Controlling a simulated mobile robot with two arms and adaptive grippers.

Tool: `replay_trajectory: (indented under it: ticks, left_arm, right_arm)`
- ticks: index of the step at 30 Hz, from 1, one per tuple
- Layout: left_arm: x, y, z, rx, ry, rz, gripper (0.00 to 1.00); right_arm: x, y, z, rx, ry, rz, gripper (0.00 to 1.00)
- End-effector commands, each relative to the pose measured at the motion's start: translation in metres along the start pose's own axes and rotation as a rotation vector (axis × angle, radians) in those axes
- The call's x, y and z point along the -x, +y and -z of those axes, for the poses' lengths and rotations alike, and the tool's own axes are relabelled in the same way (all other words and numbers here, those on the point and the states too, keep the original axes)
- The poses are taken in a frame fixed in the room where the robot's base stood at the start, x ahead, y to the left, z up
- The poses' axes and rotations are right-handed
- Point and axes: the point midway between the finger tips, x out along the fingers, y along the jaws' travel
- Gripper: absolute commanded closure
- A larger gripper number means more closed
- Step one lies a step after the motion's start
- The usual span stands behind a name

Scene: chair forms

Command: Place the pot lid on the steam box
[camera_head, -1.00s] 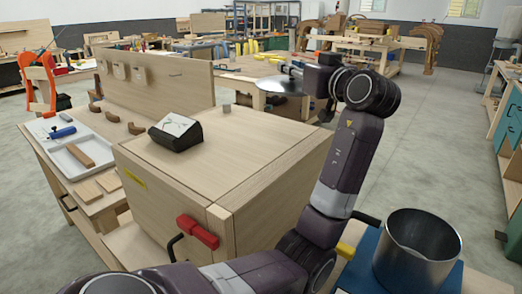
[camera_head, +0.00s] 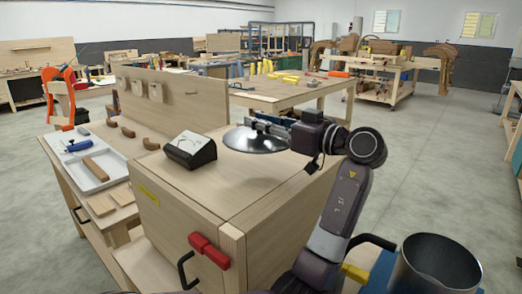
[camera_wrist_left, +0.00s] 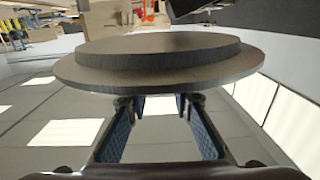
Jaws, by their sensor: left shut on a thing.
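The pot lid (camera_head: 250,141) is a shiny round metal disc and appears over the top of the steam box, towards its back right. I cannot tell if it touches the top. The steam box (camera_head: 255,185) is a pale wooden box with a red-gripped latch on its front. My left gripper (camera_head: 272,128) is shut on the lid from the right side. In the left wrist view the lid (camera_wrist_left: 160,65) spans the space ahead of the blue-padded fingers (camera_wrist_left: 160,103), and the exact hold is hidden. My right gripper is out of view.
A black device with a slanted display (camera_head: 190,149) stands on the box top, left of the lid. A wooden panel (camera_head: 185,98) rises behind. A white tray (camera_head: 85,165) with tools lies on the left bench. A metal pot (camera_head: 436,265) stands at the lower right.

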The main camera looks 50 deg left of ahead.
Motion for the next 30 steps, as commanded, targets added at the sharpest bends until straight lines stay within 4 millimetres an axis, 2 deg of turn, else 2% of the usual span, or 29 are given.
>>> replay_trajectory:
  ticks: [4, 11, 17, 30]
  left_arm:
    - [0.000, 0.000, -0.029, -0.004, 0.003, 0.000, 1.00]
    - [0.000, 0.000, -0.051, -0.001, 0.002, 0.000, 1.00]
    - [0.000, 0.001, -0.078, -0.003, 0.002, -0.001, 1.00]
    - [0.000, 0.000, -0.086, 0.002, 0.001, -0.001, 1.00]
  right_arm:
    - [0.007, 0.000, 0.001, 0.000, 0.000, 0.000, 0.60]
    - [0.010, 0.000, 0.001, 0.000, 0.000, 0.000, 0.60]
    - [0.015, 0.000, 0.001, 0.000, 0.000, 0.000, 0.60]
    - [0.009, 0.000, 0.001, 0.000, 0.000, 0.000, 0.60]
